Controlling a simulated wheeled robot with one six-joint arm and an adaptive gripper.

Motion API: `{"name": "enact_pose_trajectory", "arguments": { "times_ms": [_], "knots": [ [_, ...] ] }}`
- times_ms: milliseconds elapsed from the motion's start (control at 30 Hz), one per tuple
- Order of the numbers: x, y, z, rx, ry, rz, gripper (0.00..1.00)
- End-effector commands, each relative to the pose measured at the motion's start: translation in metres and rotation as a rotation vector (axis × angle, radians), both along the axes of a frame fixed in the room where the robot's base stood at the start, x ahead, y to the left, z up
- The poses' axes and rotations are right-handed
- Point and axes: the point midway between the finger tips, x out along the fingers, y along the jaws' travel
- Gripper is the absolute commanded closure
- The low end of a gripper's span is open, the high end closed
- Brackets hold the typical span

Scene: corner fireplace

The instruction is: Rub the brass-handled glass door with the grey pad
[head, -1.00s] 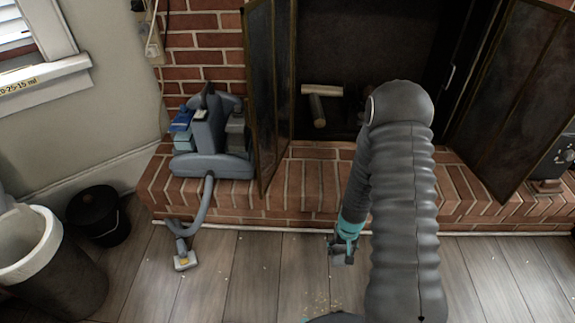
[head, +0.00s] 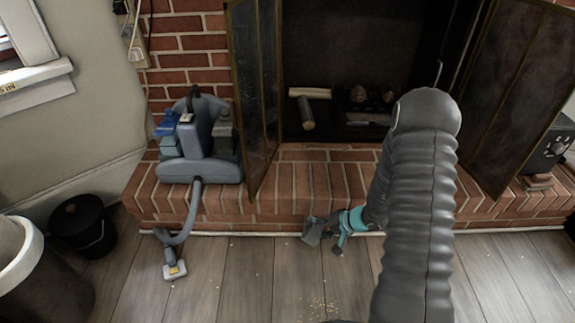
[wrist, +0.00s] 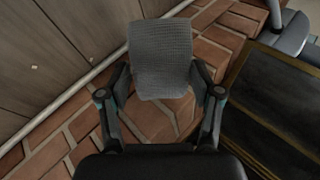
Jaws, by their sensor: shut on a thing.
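My gripper (head: 328,227) is shut on the grey pad (head: 312,234), low in front of the brick hearth's edge. In the wrist view the grey pad (wrist: 160,65) is a textured block held between both fingers, with bricks behind it. The left glass door (head: 257,110) stands open, dark with a thin brass-coloured frame, above and left of the gripper. A dark panel with a brass-coloured edge (wrist: 275,105) shows at the right of the wrist view, apart from the pad. The right glass door (head: 510,95) also stands open. I cannot make out a brass handle on either.
A grey-blue vacuum-like machine (head: 203,150) sits on the hearth (head: 310,180), its hose reaching the floor. A black bucket (head: 83,225) and a pale bin (head: 25,265) stand left. Logs (head: 306,112) lie in the firebox.

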Motion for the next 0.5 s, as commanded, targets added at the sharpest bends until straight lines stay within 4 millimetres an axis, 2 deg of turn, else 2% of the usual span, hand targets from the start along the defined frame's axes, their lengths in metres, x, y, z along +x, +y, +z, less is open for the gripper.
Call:
{"name": "enact_pose_trajectory", "arguments": {
  "times_ms": [33, 200, 400, 500],
  "knots": [
    [0.017, 0.013, 0.016, 0.068, -0.042, -0.001, 0.63],
    [0.061, 0.054, 0.082, 0.273, -0.14, 0.033, 0.63],
    [0.094, 0.088, 0.161, 0.504, -0.225, 0.114, 0.63],
    [0.101, 0.094, 0.19, 0.613, -0.255, 0.143, 0.63]
  ]
}}
